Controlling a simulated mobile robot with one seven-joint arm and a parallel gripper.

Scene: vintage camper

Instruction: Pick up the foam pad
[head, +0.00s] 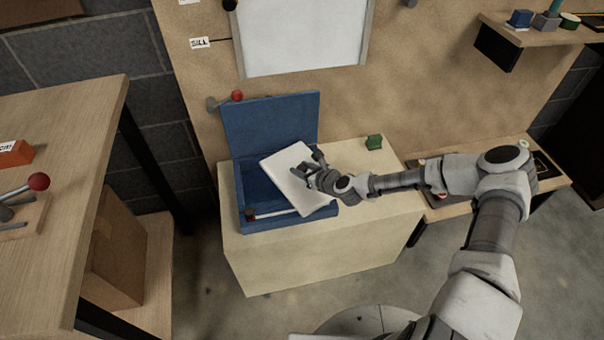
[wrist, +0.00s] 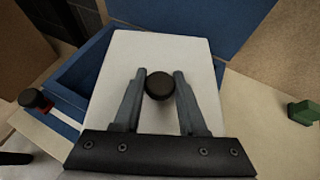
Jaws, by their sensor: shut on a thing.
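The foam pad (head: 284,178) is a flat white slab with a dark round knob on its face. It is tilted over the open blue box (head: 240,190), covering part of the box's inside. In the wrist view the pad (wrist: 150,48) fills the middle, in front of my gripper. My gripper (wrist: 159,73) is shut on the pad's dark knob (wrist: 159,86), one finger on each side. In the head view my gripper (head: 309,170) is at the pad's upper right part. The pad's underside is hidden, so I cannot tell whether it touches the box.
The blue lid (head: 270,125) stands up behind the box. A green block (head: 374,142) sits on the pale cabinet top (head: 385,185) to the right. A dark knob with red (head: 250,213) shows at the box's front left. A wooden table (head: 70,190) stands at the left.

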